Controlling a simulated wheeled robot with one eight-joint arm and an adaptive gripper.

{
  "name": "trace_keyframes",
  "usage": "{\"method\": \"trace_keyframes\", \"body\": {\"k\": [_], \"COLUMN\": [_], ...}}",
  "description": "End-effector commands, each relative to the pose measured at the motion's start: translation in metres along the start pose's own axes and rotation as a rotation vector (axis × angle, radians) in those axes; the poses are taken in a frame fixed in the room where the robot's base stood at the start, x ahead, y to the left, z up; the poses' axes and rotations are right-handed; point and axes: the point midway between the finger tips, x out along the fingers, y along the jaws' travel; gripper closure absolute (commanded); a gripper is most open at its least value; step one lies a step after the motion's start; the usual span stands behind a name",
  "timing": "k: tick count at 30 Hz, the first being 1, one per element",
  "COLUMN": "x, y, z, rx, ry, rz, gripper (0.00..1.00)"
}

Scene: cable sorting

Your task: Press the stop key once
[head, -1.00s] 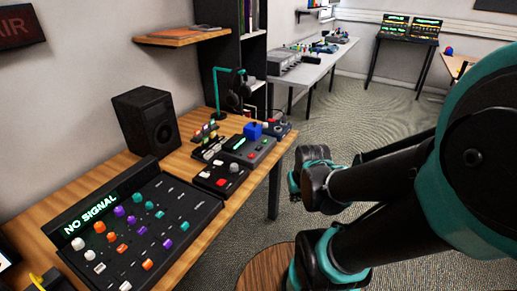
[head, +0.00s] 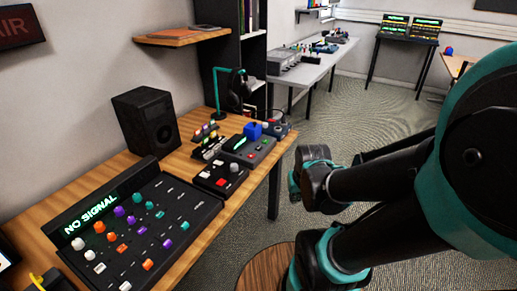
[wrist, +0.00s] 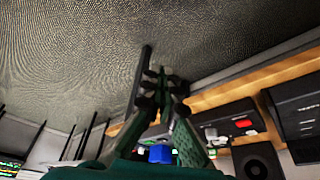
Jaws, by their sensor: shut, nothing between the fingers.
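A small black key box (head: 208,186) lies near the desk's front edge. The wrist view shows a box with a red key (wrist: 211,133) and a white key (wrist: 243,124) to the right of my fingers. My gripper (wrist: 160,78) is shut and empty, over the floor beside the desk edge, apart from the keys. In the head view its fingers are hidden behind my wrist.
A mixer panel (head: 140,232) reading NO SIGNAL fills the near desk (head: 205,233). Behind the key box are a grey device (head: 250,150), a blue block (head: 253,131) and a headphone stand (head: 217,90). A speaker (head: 146,119) stands by the wall.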

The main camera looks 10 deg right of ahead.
Motion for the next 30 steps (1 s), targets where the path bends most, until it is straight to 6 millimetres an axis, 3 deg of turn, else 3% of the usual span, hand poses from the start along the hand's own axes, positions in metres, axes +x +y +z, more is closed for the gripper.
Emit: {"method": "trace_keyframes", "body": {"k": [4,8,24,30], "x": [0.0,0.0,0.025,0.041], "y": [-0.004,-0.013,-0.059,-0.069], "z": [-0.015,-0.05,-0.259,-0.321], "rx": [0.01,0.036,0.216,0.282], "ry": [0.011,0.037,0.196,0.243], "rz": [-0.016,-0.056,-0.298,-0.372], "gripper": [1.0,1.0,1.0,1.0]}}
